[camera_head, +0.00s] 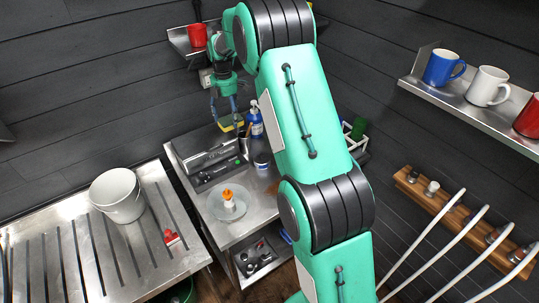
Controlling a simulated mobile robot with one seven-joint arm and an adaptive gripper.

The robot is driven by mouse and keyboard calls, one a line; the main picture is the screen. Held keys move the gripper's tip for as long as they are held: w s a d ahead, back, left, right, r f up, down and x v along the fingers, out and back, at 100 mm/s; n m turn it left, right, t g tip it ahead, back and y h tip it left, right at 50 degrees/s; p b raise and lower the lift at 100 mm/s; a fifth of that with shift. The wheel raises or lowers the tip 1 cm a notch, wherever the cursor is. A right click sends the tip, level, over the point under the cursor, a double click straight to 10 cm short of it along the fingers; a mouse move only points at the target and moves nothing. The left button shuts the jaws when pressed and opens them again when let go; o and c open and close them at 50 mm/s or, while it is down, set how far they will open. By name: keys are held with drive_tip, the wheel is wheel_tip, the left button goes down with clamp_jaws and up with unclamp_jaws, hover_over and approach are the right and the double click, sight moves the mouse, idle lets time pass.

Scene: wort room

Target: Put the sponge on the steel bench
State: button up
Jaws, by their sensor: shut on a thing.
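My gripper (226,117) hangs from my green arm at the back, above the far end of a steel bench (225,236). It is shut on a small yellow and dark sponge (232,123), partly covered by the fingers. The sponge appears held above the bench top, near a blue bottle; the exact height is hard to tell. A slatted steel table (85,255) stands to the left of the bench.
A grey tray (213,163) with tools and a glass dish (228,206) with an orange-capped bottle stand on the bench. A blue bottle (256,127) is right beside the sponge. A white bucket (118,196) stands on the slatted table. Mugs line a wall shelf (470,108).

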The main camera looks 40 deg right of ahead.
drive_tip(key=s+d+f+p, duration=0.15)
drive_tip(key=s+d, duration=0.25)
drive_tip(key=d, duration=1.4)
drive_tip(key=s+d+f+p, duration=0.1)
drive_tip(key=s+d+p, duration=0.2)
drive_tip(key=d, duration=1.5)
wheel_tip(320, 180, down, 11)
drive_tip(key=shift+r, duration=0.15)
drive_tip(key=shift+f, duration=3.1)
drive_tip(key=shift+f, duration=0.1)
drive_tip(key=shift+f, duration=1.8)
drive_tip(key=shift+f, duration=0.1)
